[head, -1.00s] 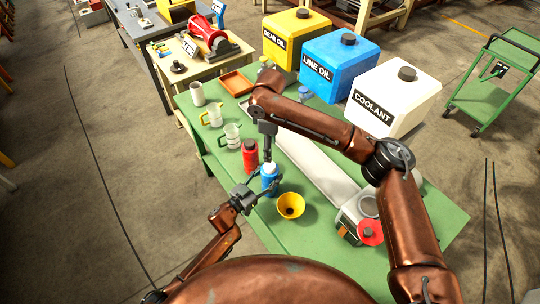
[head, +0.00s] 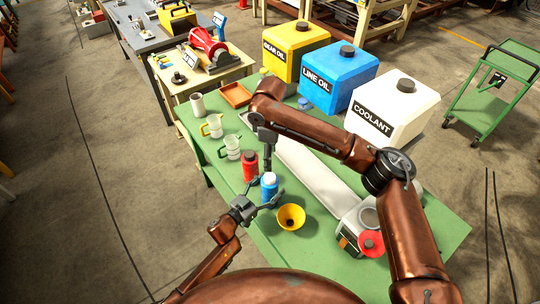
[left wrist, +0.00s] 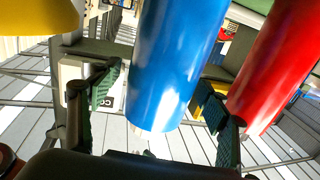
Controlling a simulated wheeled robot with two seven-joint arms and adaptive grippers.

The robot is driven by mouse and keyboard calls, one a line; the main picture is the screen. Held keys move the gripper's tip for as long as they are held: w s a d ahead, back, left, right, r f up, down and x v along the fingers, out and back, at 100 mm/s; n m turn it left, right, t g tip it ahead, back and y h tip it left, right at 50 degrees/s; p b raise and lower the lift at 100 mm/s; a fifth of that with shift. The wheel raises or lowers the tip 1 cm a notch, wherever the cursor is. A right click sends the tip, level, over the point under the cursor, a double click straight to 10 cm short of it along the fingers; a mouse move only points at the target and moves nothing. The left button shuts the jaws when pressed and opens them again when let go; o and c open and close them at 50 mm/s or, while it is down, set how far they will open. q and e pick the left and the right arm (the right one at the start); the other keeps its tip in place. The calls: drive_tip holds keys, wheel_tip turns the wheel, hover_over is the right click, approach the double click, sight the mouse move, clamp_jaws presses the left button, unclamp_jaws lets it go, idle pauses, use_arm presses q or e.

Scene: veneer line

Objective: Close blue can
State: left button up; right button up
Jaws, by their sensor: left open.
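The blue can (head: 269,188) stands on the green table with a white top; it also shows large in the left wrist view (left wrist: 172,65). My left gripper (head: 267,194) is open, its two fingers on either side of the blue can, with a gap visible at the left pad in the wrist view. My right gripper (head: 267,158) points down just above and behind the can's top. Its fingers are too small to tell whether they are open, or whether they hold anything.
A red can (head: 250,167) stands close beside the blue can. A yellow funnel (head: 291,217) is at front right. Clear mugs (head: 232,148) stand behind left. Large gear oil (head: 296,50), line oil (head: 340,75) and coolant (head: 396,110) containers line the back.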

use_arm(q)
drive_tip(key=v, duration=1.2)
idle(0.3)
